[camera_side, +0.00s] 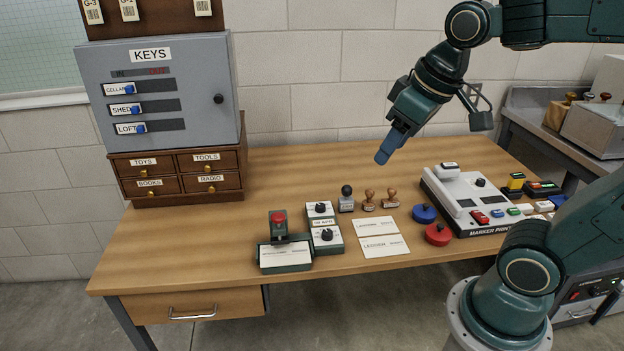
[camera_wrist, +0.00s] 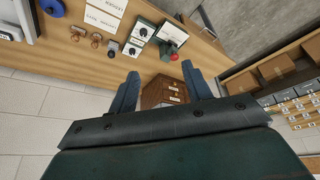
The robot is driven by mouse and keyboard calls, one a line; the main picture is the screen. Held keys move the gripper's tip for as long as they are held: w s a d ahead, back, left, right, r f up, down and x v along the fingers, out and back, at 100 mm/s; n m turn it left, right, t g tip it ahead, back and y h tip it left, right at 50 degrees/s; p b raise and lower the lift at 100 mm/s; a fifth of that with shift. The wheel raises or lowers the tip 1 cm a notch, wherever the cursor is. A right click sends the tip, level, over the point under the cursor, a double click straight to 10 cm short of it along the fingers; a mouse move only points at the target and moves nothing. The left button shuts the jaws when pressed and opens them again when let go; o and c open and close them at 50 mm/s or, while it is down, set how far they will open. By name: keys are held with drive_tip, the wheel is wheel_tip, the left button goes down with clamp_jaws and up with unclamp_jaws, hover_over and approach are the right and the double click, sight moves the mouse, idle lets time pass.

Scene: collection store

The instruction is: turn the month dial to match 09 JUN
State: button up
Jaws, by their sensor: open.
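A small grey-and-white dial box (camera_side: 333,246) stands near the table's front edge. It has two black knobs, an upper one (camera_side: 320,208) and a lower one (camera_side: 325,235), with a small date label (camera_side: 324,222) between them. The label seems to end in APR; its digits are too small to read surely. I cannot tell which knob is the month dial. The box also shows at the top of the wrist view (camera_wrist: 139,38). My gripper (camera_side: 384,157) is open and empty, in the air above the back of the table, well apart from the dials; its two fingers show in the wrist view (camera_wrist: 164,74).
A red-buttoned stamping press (camera_side: 279,222) stands close left of the dial box. Several hand stamps (camera_side: 369,200) stand to its right, with two paper cards (camera_side: 384,246) in front. Ink pads (camera_side: 437,235) and a marker printer (camera_side: 455,190) are farther right. A key cabinet (camera_side: 160,90) is at left.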

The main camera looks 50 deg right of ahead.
drive_tip(key=w+d+g, duration=0.1)
drive_tip(key=w+d, duration=0.2)
drive_tip(key=w, duration=0.6)
drive_tip(key=g, duration=0.4)
hover_over(320, 205)
wheel_tip(320, 205, down, 20)
drive_tip(key=shift+n, duration=0.4)
drive_tip(key=shift+f, duration=0.1)
wheel_tip(320, 205, down, 14)
drive_tip(key=shift+r, duration=0.25)
drive_tip(key=c, duration=1)
